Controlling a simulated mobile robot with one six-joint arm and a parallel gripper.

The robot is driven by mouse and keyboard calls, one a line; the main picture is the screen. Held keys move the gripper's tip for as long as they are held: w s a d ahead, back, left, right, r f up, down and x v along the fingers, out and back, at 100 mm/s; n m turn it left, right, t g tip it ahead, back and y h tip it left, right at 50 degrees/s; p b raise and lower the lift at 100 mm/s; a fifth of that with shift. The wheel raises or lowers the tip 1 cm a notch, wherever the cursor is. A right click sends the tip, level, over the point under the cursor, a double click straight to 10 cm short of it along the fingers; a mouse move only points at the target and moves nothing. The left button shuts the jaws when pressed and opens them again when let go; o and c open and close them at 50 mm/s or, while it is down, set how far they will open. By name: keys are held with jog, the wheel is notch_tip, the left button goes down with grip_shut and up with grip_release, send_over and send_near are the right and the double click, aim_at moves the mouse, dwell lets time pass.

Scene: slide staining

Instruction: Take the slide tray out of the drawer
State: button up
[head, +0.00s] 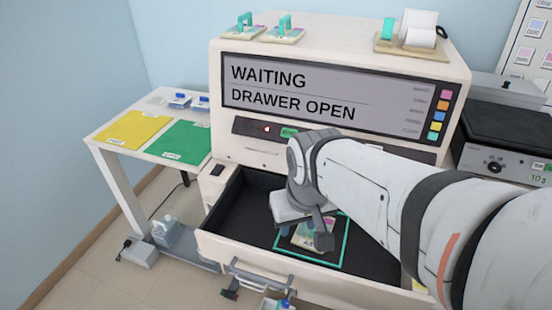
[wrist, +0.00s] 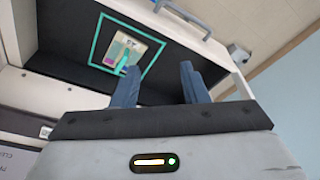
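The slide tray (head: 301,241) lies flat inside a teal square outline (head: 343,243) on the dark floor of the open drawer (head: 238,208). It has a pale, multicoloured top. In the wrist view the tray (wrist: 116,51) shows a teal handle (wrist: 122,64) standing up from it. My gripper (head: 298,229) is over the drawer, and it partly hides the tray in the head view. In the wrist view my gripper's blue fingers (wrist: 160,74) stand apart with nothing between them. The tray is beyond the fingertips, toward the left finger.
The machine's screen (head: 335,95) reads "WAITING" and "DRAWER OPEN". Two similar trays with teal handles (head: 283,33) sit on top of the machine. A side table at left carries a yellow mat (head: 133,129) and a green mat (head: 180,142). The drawer's front handle (head: 262,278) sticks out toward me.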

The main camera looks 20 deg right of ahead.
jog(key=w+d+f+m+h+b, duration=0.1)
jog(key=w+d+f+b, duration=0.3)
jog(key=f, duration=0.5)
jog(key=w+d+f+m+h+b, duration=0.1)
jog(key=w+d+f+m+b, duration=0.3)
jog(key=w+f, duration=0.4)
jog(key=w+d+f+m+b, duration=0.3)
jog(key=w+d+f+b, duration=0.2)
jog(key=f, duration=0.6)
jog(key=shift+w+d+f+t+h+b, duration=0.25)
jog(key=shift+w+d+t+h+b, duration=0.15)
jog(key=shift+w+b, duration=0.4)
jog(key=shift+c, duration=0.4)
grip_shut()
jog(key=shift+r, duration=0.1)
